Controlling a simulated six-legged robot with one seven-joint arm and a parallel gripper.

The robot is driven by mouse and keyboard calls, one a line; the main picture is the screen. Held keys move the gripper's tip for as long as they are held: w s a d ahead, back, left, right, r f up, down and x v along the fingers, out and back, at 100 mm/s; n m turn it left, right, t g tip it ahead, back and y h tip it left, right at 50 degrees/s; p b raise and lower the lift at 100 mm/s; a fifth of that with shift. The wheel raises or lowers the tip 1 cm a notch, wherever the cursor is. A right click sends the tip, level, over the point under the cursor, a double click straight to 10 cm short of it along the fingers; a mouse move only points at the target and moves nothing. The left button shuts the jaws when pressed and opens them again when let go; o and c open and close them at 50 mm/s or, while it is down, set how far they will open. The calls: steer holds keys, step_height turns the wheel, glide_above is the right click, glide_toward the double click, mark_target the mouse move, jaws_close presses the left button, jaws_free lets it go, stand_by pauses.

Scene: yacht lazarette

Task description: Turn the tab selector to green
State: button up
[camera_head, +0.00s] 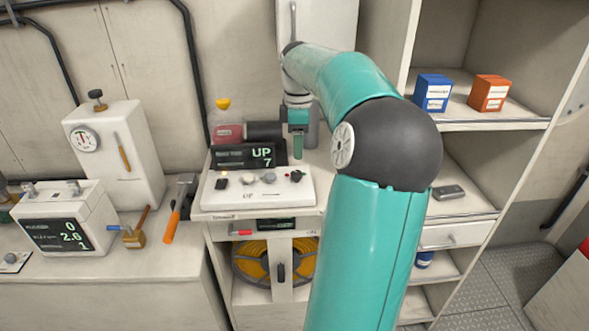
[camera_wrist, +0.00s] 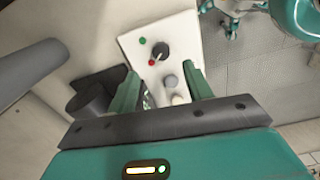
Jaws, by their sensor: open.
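The tab selector is a black knob (camera_wrist: 161,51) on a white control panel (camera_wrist: 132,41). A green dot (camera_wrist: 142,41) and a red dot (camera_wrist: 152,62) sit beside it. Its tab seems to lean toward the red dot, but the knob is small and dark. In the head view the knob (camera_head: 296,175) is at the right end of the panel (camera_head: 240,197). My gripper (camera_wrist: 163,76) is open and empty, with its green fingers apart and not touching the knob. In the head view my gripper (camera_head: 298,150) hangs above and behind the panel's right end.
A grey knob (camera_wrist: 171,81) and a pale knob share the panel. A display (camera_head: 245,156) reading "UP 7" stands behind it. A dark cylinder (camera_head: 264,131) lies beyond. Shelves with blue (camera_head: 433,93) and orange boxes (camera_head: 489,93) are at the right.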

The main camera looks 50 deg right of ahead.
mark_target(296, 173)
steer(key=f, duration=0.8)
steer(key=shift+w+a+f, duration=0.1)
steer(key=shift+a+f, duration=0.1)
steer(key=shift+c, duration=0.4)
steer(key=c, duration=0.9)
